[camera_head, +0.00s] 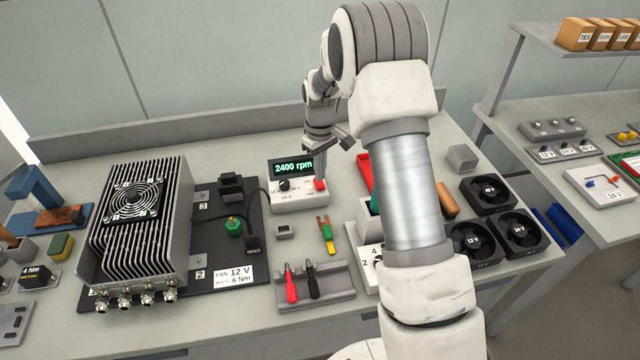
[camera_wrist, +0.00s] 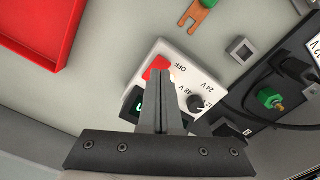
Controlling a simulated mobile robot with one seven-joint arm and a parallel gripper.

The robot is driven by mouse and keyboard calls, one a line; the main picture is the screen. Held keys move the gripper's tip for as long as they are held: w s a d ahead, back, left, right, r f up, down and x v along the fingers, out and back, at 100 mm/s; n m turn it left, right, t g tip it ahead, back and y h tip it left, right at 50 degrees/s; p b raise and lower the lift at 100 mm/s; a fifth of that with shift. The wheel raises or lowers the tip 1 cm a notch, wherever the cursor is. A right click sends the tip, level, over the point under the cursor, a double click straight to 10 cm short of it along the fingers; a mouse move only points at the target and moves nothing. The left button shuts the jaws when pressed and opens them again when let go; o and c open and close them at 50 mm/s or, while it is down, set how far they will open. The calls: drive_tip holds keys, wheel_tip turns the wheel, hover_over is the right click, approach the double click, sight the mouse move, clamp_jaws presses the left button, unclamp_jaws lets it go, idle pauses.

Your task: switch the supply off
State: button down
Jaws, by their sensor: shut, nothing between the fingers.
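In the wrist view, the red switch (camera_wrist: 157,67) lies beside the OFF label, and the knob (camera_wrist: 196,103) lies beside the voltage marks. My gripper (camera_wrist: 158,82) is shut and empty, its fingertips over the supply right by the red switch. They overlap the switch in the picture; I cannot tell whether they touch. The fingers partly hide the display.
A finned unit with a fan (camera_head: 135,201) stands left on a black plate (camera_head: 220,278). A grey holder (camera_head: 318,294) with red and black probes is in front. A red tray (camera_wrist: 50,35) lies beside the supply. Black fans (camera_head: 490,193) stand right.

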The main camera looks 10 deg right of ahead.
drive_tip(key=shift+f+b, duration=0.85)
drive_tip(key=shift+f, duration=0.45)
idle(0.4)
drive_tip(key=shift+r, duration=0.1)
drive_tip(key=shift+r+p, duration=2.1)
drive_tip(key=shift+r, duration=1.3)
drive_tip(key=shift+r, duration=0.1)
wheel_tip(320, 180, up, 11)
drive_tip(key=m+t, duration=0.1)
hover_over(320, 185)
drive_tip(key=s, duration=0.5)
drive_tip(key=s+r+m+t, duration=0.2)
drive_tip(key=s+r, duration=0.5)
drive_tip(key=r, duration=0.1)
drive_tip(key=s+r+m+t, duration=0.1)
drive_tip(key=s+r, duration=0.1)
drive_tip(key=s, duration=0.8)
drive_tip(key=s+r+m+t, duration=0.1)
drive_tip(key=s+r+m, duration=0.1)
drive_tip(key=s, duration=0.8)
drive_tip(key=shift+s+t, duration=0.2)
drive_tip(key=shift+t, duration=0.1)
